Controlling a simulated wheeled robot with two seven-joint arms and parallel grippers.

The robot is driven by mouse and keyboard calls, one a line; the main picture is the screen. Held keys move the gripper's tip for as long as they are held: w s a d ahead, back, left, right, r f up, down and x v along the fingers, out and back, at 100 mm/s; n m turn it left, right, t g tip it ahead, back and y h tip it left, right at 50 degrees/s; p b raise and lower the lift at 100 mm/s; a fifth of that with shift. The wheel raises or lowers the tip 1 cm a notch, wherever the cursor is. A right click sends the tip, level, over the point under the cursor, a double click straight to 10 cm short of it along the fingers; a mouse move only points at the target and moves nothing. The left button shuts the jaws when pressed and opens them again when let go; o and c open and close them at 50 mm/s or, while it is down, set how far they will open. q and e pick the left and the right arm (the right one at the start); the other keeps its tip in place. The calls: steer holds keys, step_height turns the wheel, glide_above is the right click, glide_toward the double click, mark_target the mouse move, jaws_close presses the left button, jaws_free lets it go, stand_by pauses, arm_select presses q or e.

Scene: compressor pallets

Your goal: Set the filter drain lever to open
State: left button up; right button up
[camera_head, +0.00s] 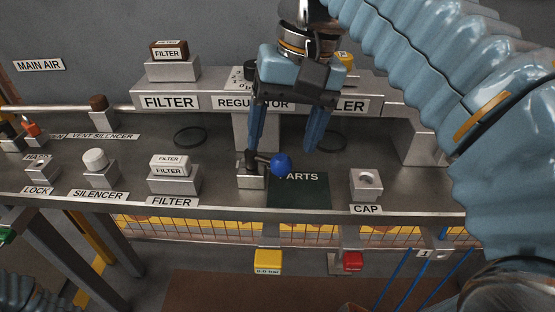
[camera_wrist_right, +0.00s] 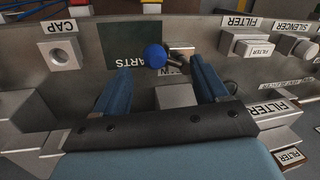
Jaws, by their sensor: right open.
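The filter drain lever has a blue ball knob (camera_head: 281,165) on a short dark arm that points right from a pivot on a small metal block (camera_head: 250,181). The knob also shows in the right wrist view (camera_wrist_right: 155,56). My right gripper (camera_head: 283,146) comes down from above with its two blue fingers spread and nothing between them. In the right wrist view the right gripper (camera_wrist_right: 161,72) has the knob just beyond its fingertips, with no contact visible. The label by the lever is mostly hidden. My left gripper is out of view.
A dark PARTS mat (camera_head: 300,192) lies right of the lever, then the CAP block (camera_head: 366,186). FILTER (camera_head: 174,180) and SILENCER (camera_head: 100,178) blocks stand left. Behind is a raised rail with the REGULATOR label (camera_head: 235,103). A yellow box (camera_head: 268,261) and red box (camera_head: 352,261) hang below the front edge.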

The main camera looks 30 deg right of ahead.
mark_target(279, 157)
steer(key=f, duration=0.4)
steer(key=shift+w+a+b, duration=0.1)
steer(key=shift+a+b, duration=0.2)
steer(key=shift+a, duration=0.05)
steer(key=c, duration=1.1)
